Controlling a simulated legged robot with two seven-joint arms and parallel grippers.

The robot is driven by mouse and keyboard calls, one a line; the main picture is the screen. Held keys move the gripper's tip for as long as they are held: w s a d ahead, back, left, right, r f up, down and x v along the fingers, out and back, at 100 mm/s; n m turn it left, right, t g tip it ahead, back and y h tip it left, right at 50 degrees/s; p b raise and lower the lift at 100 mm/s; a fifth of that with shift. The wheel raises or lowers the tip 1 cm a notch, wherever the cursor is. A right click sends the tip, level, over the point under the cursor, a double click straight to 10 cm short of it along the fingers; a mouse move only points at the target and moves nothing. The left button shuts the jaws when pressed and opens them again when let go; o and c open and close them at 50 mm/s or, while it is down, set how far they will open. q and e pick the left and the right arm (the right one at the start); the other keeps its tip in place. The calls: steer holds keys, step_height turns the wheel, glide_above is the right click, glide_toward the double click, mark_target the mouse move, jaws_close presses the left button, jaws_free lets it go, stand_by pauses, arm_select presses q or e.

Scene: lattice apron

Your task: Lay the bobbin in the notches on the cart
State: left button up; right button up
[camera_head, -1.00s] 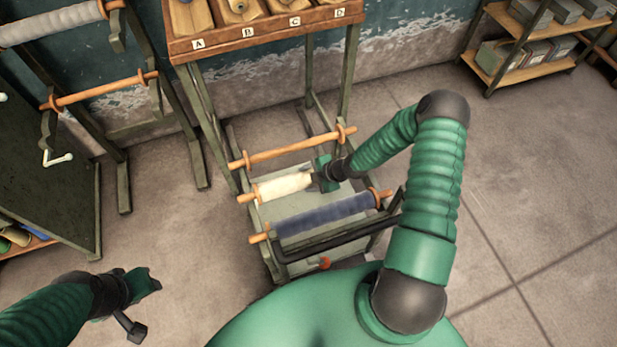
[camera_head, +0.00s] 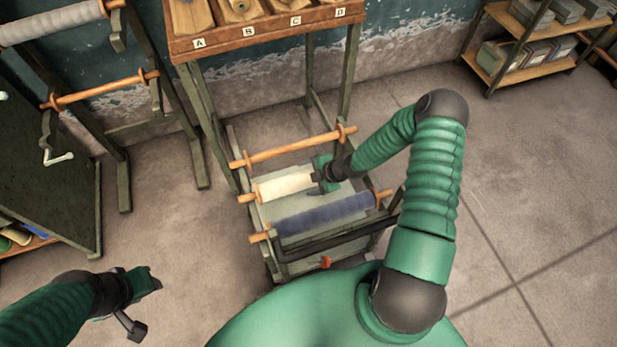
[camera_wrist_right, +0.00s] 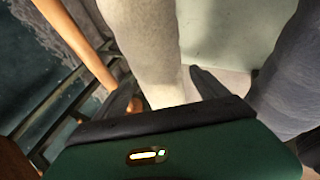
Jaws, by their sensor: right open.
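The cart (camera_head: 345,196) stands in front of me below the slotted wooden shelf. A cream bobbin (camera_head: 284,186) with wooden ends lies across the cart, between a bare wooden rod (camera_head: 290,150) at the back and a dark blue bobbin (camera_head: 325,213) at the front. My right gripper (camera_head: 318,176) is at the right end of the cream bobbin. The notches under the bobbin ends are too small to make out. My left gripper (camera_head: 150,281) is empty at lower left.
A wooden shelf (camera_head: 262,35) with lettered bays rises behind the cart. A stand at left holds a grey roll (camera_head: 50,25) and a bare rod (camera_head: 100,92). A shelf with boxes (camera_head: 530,50) is at back right. The floor on the right is clear.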

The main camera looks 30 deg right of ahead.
steer(key=p+v, duration=0.6)
steer(key=v, duration=1)
steer(key=shift+s+d+r, duration=0.15)
steer(key=shift+s+r, duration=0.05)
steer(key=shift+r, duration=0.05)
steer(key=shift+r, duration=0.1)
